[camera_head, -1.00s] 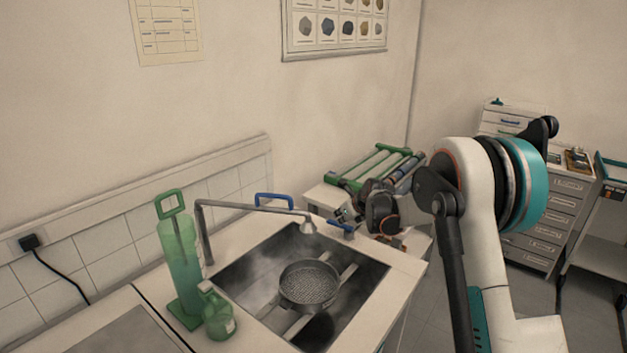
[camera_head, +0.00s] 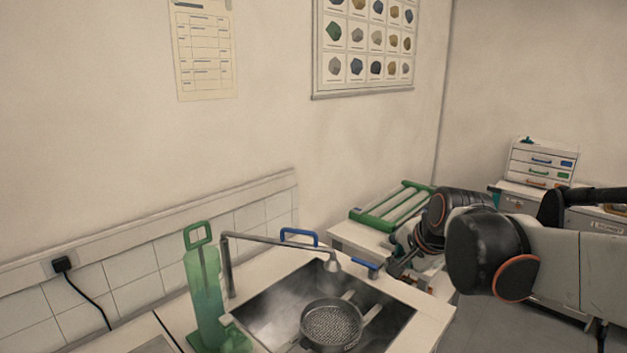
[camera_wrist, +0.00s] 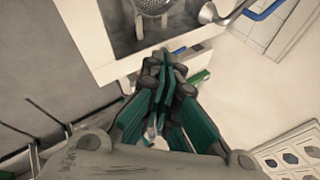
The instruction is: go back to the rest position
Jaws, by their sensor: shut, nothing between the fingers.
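My gripper (camera_head: 397,266) shows in the head view just right of the sink, at the end of my dark and white arm, which comes in from the right edge. It is near the blue tap handle and in front of the table with the green roller rack. In the wrist view my gripper (camera_wrist: 160,62) has its green-sided fingers together, with nothing held between them. The sink counter's edge lies beyond the fingertips there.
The sink (camera_head: 268,312) holds a round metal sieve (camera_head: 331,325) under a faucet (camera_head: 280,240). The roller rack (camera_head: 392,207) is behind my gripper. Drawers (camera_head: 540,163) stand at the back right.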

